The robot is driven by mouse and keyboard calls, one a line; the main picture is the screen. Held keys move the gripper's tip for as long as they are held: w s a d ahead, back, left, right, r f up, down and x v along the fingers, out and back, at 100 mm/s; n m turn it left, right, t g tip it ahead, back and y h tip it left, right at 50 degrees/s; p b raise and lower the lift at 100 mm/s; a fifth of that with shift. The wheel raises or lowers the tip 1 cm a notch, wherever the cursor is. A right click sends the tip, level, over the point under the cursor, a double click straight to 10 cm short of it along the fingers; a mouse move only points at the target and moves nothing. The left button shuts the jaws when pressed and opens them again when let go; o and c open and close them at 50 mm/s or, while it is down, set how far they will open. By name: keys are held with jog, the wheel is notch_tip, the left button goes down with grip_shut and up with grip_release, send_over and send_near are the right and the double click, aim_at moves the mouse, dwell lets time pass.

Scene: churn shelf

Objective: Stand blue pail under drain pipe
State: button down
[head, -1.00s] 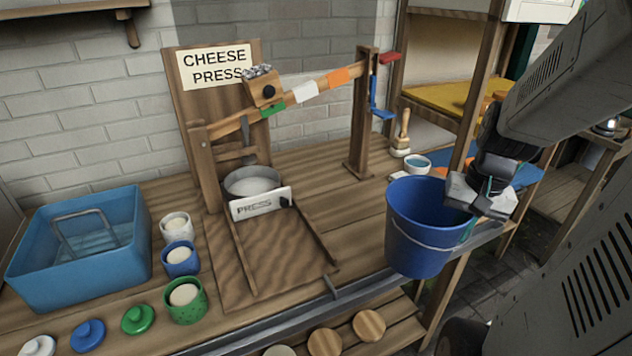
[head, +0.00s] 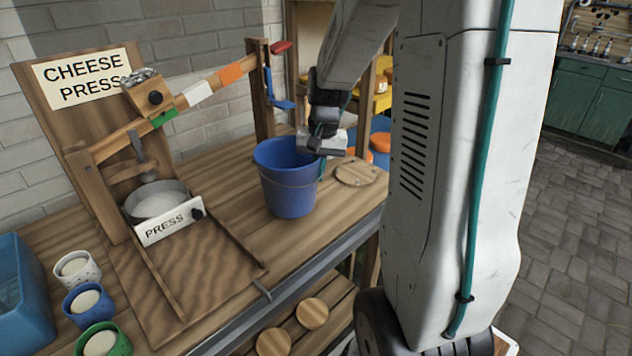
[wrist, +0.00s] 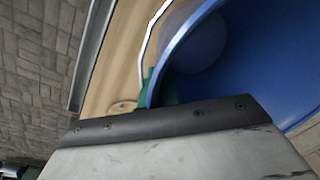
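The blue pail (head: 287,180) is upright over the bench top, to the right of the press. I cannot tell whether its base touches the wood. My gripper (head: 322,146) is at the pail's right rim and appears shut on it. In the wrist view the pail (wrist: 235,60) shows from above, its rim running in behind my gripper's dark edge; the fingertips are hidden. A short grey pipe (head: 262,291), which looks like the drain pipe, sticks out at the bench's front edge below the press board, to the left of and nearer than the pail.
The cheese press (head: 160,205) stands left of the pail, its lever reaching toward a post (head: 262,95). Several cups and a blue tub (head: 22,300) are at the left. A round wooden lid (head: 355,173) lies right of the pail. Wooden discs (head: 312,313) lie on the lower shelf.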

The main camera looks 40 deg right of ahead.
jog(key=shift+f, duration=1.7)
jog(key=shift+f, duration=0.2)
jog(key=c, duration=1.6)
grip_release()
jog(key=shift+c, duration=0.2)
jog(key=shift+r, duration=0.1)
